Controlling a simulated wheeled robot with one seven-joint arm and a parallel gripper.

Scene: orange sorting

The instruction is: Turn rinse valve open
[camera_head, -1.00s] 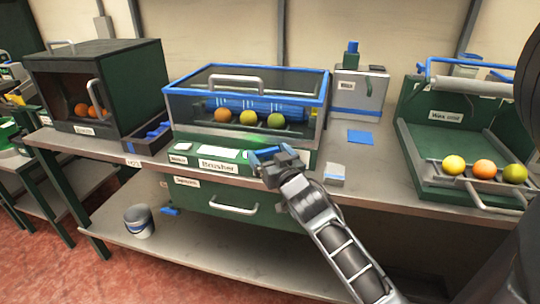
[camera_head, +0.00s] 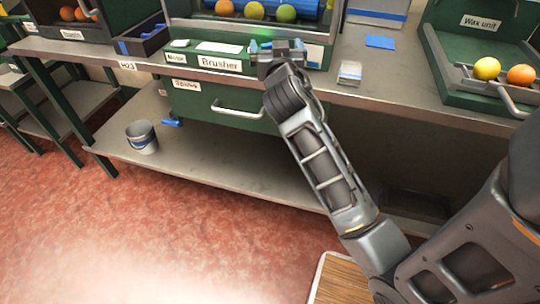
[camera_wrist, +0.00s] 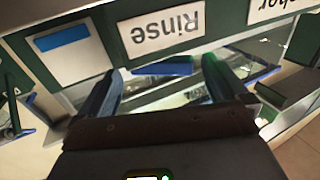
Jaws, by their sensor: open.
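My gripper (camera_head: 278,54) is open in front of the brusher's green front panel, right of the Brusher label (camera_head: 219,63). In the wrist view my gripper (camera_wrist: 163,70) has its two blue fingers spread apart. The white Rinse label (camera_wrist: 162,32) shows upside down beyond them. A short blue bar (camera_wrist: 162,68), seemingly the rinse valve's handle, lies by the label's edge, between the finger tips in the picture. I cannot tell if the fingers touch it. In the head view my gripper hides the Rinse label and the valve.
The brusher holds several oranges. A drawer with a silver handle (camera_head: 238,110) is below it. The wax unit (camera_head: 456,52) stands far right. A bucket (camera_head: 141,137) is on the lower shelf.

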